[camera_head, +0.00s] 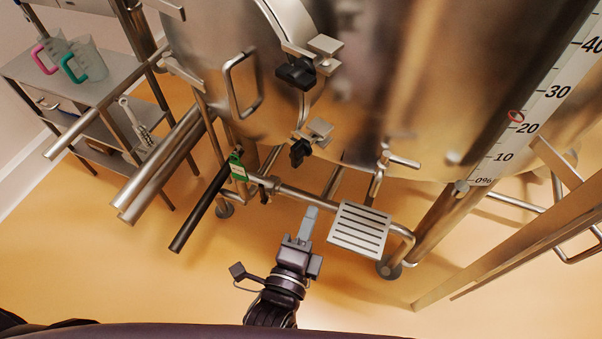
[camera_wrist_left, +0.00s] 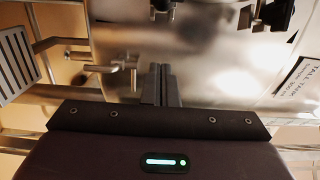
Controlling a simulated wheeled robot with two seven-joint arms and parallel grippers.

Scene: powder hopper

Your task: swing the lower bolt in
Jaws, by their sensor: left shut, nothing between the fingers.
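The lower bolt, with a black knob (camera_head: 300,152) and a steel block, is at the lower end of the curved door rim on the steel tank (camera_head: 390,90). The upper bolt (camera_head: 297,73) sits above it on the same rim. My left gripper (camera_head: 309,212) is below the lower bolt, apart from it, with its fingers shut and empty, pointing up in the picture. In the left wrist view the shut fingers (camera_wrist_left: 160,72) point toward the tank wall; dark knobs (camera_wrist_left: 163,9) show at the top edge, partly cut off. My right gripper is in neither view.
A slotted step plate (camera_head: 360,231) is just right of my left gripper. A pipe with a green tag (camera_head: 238,166) runs left of it. A bent door handle (camera_head: 241,88) stands left of the bolts. A shelf with jugs (camera_head: 85,62) is far left. Orange floor is open in front.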

